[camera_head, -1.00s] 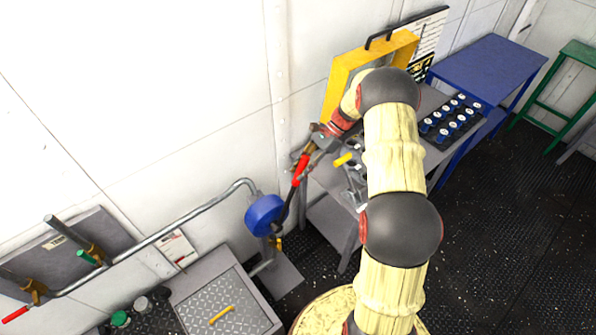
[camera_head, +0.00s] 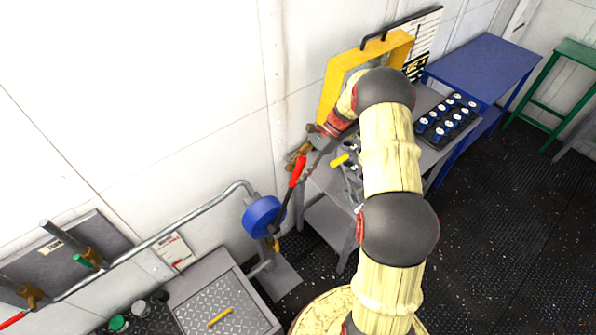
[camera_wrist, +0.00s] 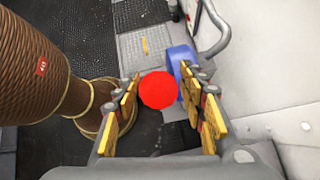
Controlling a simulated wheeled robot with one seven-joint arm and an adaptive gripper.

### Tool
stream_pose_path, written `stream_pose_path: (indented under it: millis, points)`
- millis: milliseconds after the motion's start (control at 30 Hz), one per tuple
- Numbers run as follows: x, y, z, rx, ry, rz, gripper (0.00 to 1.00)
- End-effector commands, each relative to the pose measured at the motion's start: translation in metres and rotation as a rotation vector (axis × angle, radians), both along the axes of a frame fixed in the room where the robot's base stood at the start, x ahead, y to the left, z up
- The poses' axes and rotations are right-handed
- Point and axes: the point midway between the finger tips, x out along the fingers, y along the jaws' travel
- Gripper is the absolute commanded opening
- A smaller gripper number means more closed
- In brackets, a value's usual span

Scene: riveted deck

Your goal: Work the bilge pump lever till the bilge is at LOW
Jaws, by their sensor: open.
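The bilge pump has a blue round body (camera_head: 263,216) on a grey stand beside the wall. Its lever leans up to the right and ends in a red grip (camera_head: 297,172). My gripper (camera_head: 303,153) is open at the upper end of the lever. I cannot make out a bilge level reading.
A grey pipe (camera_head: 165,235) runs along the wall to valves at left. A grey hatch box (camera_head: 240,300) with a yellow handle stands below. A grey bench with a yellow frame (camera_head: 333,85) and a black tray (camera_head: 447,120) is behind my arm.

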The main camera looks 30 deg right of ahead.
Motion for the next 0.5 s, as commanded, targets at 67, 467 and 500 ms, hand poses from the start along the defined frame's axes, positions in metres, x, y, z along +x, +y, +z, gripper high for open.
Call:
stream_pose_path:
  millis: [67,467,500]
  points:
    - [0.001,-0.003,0.003,0.0,-0.001,-0.001,0.41]
    - [0.006,-0.054,0.052,-0.002,-0.003,-0.003,0.41]
    - [0.007,-0.059,0.058,-0.001,-0.002,-0.002,0.41]
